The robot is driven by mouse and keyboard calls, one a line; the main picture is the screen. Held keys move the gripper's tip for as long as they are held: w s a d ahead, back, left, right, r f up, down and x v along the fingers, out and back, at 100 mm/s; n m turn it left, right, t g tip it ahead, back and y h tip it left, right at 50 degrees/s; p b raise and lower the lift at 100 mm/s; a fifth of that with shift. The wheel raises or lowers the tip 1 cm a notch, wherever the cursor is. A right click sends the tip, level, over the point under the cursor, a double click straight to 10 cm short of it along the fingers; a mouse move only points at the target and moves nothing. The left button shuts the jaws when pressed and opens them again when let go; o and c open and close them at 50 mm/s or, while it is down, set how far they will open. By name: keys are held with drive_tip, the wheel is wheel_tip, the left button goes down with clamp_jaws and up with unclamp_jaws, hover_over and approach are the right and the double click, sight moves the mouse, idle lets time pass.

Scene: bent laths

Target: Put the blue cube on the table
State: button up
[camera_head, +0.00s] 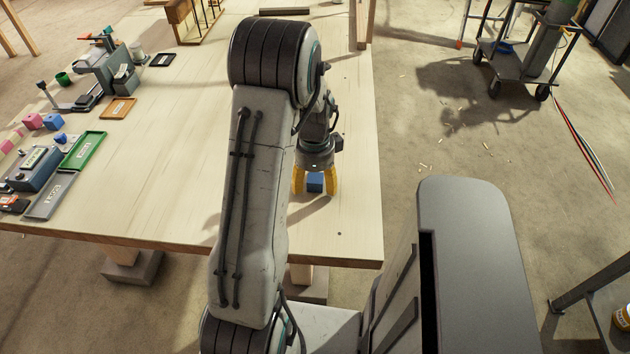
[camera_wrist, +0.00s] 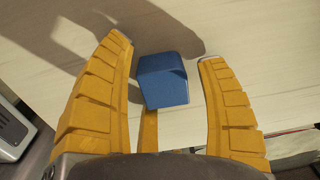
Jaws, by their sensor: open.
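The blue cube (camera_head: 315,182) is at the right part of the wooden table (camera_head: 180,150), between the yellow fingers of my gripper (camera_head: 315,188). The cube appears to rest on the pale tabletop (camera_wrist: 250,30). My gripper is open and points down around the cube. My arm hides part of the table in the head view.
At the table's left are a green tray (camera_head: 83,150), a grey tray (camera_head: 50,196), an orange tray (camera_head: 118,108) and several small blocks and tools. A wooden frame (camera_head: 195,20) stands at the back. A cart (camera_head: 515,50) is on the floor at right. The table's middle is clear.

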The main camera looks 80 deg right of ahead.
sight(315, 179)
drive_tip(key=shift+r, duration=0.15)
wheel_tip(315, 179, up, 8)
drive_tip(key=shift+f, duration=0.25)
drive_tip(key=shift+r+b, duration=0.35)
drive_tip(key=shift+b, duration=0.35)
wheel_tip(315, 179, up, 4)
drive_tip(key=shift+a+f+b, duration=0.15)
drive_tip(key=shift+b, duration=0.5)
